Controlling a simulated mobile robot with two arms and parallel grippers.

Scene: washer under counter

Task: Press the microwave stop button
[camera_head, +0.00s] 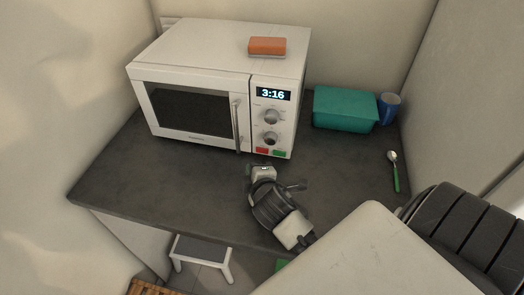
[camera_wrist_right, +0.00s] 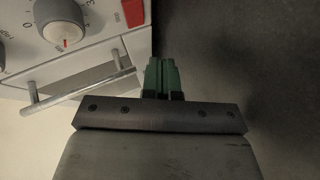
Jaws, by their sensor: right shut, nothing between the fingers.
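The white microwave (camera_head: 190,110) stands on the dark counter with its door closed and its display reading 3:16. On its control panel, a red button (camera_head: 262,151) and a green button (camera_head: 279,153) sit side by side below two knobs. My right gripper (camera_head: 264,167) is just in front of and below the red button, apart from it as far as I can tell. In the right wrist view, the red button (camera_wrist_right: 133,12) shows at the top, ahead and left of the shut, empty green fingers (camera_wrist_right: 162,75). My left gripper is not in view.
The door handle (camera_head: 237,125) sticks out left of the panel; it is near my fingers in the wrist view (camera_wrist_right: 80,86). An orange sponge (camera_head: 267,46) lies on top. A teal box (camera_head: 344,109), blue cup (camera_head: 389,108) and spoon (camera_head: 394,172) are right. The left counter is clear.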

